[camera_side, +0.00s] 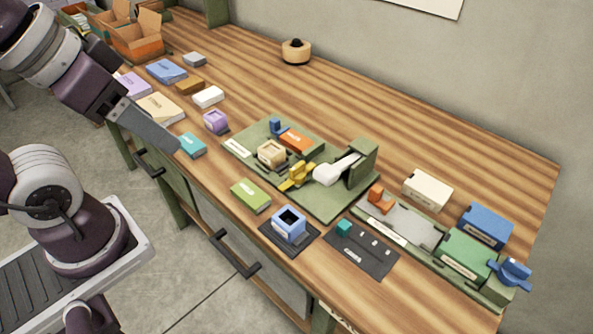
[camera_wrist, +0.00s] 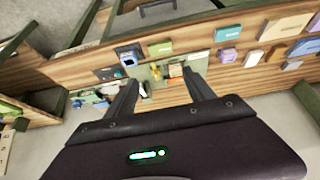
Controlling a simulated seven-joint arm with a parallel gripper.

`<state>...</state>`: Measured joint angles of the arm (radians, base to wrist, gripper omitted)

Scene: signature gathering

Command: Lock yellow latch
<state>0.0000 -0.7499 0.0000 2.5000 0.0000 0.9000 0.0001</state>
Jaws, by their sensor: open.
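The yellow latch (camera_side: 297,178) sits on a green board (camera_side: 335,207) in the middle of the bench, beside a white lever-like part (camera_side: 337,169). It shows small in the wrist view (camera_wrist: 156,72), between my fingers in the picture. Its exact turn is too small to tell. My gripper (camera_side: 172,146) is at the left over the bench's front edge, well away from the latch. In the wrist view my gripper (camera_wrist: 162,88) has its two fingers wide apart with nothing held between them.
On the board are a beige block (camera_side: 271,153), an orange block (camera_side: 295,140) and a blue latch (camera_side: 276,127). A blue open box (camera_side: 289,223) and lime box (camera_side: 251,195) stand in front. A round tan object (camera_side: 296,51) stands behind. The back strip is mostly clear.

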